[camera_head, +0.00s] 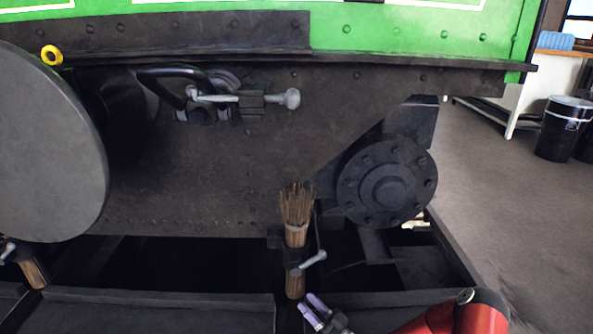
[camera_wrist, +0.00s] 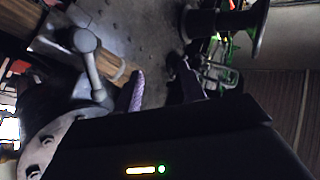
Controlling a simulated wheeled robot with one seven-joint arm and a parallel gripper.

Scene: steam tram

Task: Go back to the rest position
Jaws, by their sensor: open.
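My gripper (camera_head: 308,302) is low in the middle of the head view, with its two purple-tipped fingers apart and nothing visible between them. The gripper also shows in the wrist view (camera_wrist: 163,76), again open and empty. Just above it in the head view is a grey lever (camera_head: 308,263) with a knob end, beside an upright bundle of brown twigs (camera_head: 296,205) in a dark holder. In the wrist view a grey lever (camera_wrist: 94,68) lies to the left of the fingers, apart from them. The red part of my arm reaches in at the bottom right.
The tram's dark side frame (camera_head: 210,170) fills the middle, with a round bolted hub (camera_head: 388,182) and a large grey disc (camera_head: 45,140). A yellow ring (camera_head: 52,55) sits above the disc. Black drums (camera_head: 562,128) stand at the right; the floor (camera_head: 500,190) there is clear.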

